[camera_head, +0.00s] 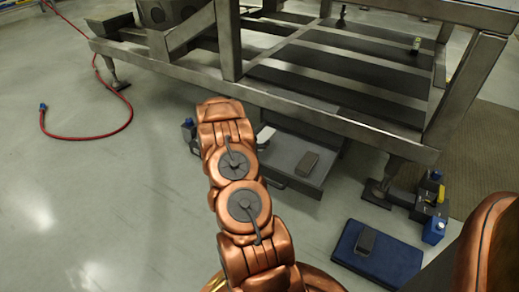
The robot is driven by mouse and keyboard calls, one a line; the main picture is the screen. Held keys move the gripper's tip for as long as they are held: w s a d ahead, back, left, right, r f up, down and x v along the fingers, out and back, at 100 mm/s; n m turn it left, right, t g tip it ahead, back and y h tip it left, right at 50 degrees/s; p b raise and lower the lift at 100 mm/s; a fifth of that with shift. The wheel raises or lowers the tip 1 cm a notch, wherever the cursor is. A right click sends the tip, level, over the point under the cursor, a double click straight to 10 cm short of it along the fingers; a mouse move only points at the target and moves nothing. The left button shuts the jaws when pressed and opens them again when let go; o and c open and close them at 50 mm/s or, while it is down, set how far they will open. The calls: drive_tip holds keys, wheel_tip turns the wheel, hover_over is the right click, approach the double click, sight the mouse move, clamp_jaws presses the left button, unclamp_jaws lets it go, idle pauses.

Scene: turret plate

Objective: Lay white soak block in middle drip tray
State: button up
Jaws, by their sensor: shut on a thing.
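A small white block (265,136), likely the soak block, shows just right of my copper arm, over or in the left part of a grey tray. I cannot tell whether it is held or rests there; my arm hides part of the area around it. The grey tray (313,188) is low under the front edge of the metal frame, and a grey-brown block (307,163) lies in it. I cannot tell whether it is the middle drip tray. My gripper is hidden behind my arm's links, so its fingers do not show.
The large steel frame (300,112) stands above the tray, with legs at left and right. A blue mat (405,258) with a dark block (367,240) lies on the floor at right, near a blue container (434,230). A red hose (100,135) lies at left on open floor.

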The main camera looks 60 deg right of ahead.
drive_tip(key=shift+w+d, duration=0.35)
drive_tip(key=shift+d, duration=0.1)
drive_tip(key=shift+f+b, duration=1.25)
drive_tip(key=shift+f, duration=0.7)
drive_tip(key=shift+r, duration=0.1)
drive_tip(key=shift+f+p, duration=0.3)
drive_tip(key=shift+f, duration=0.05)
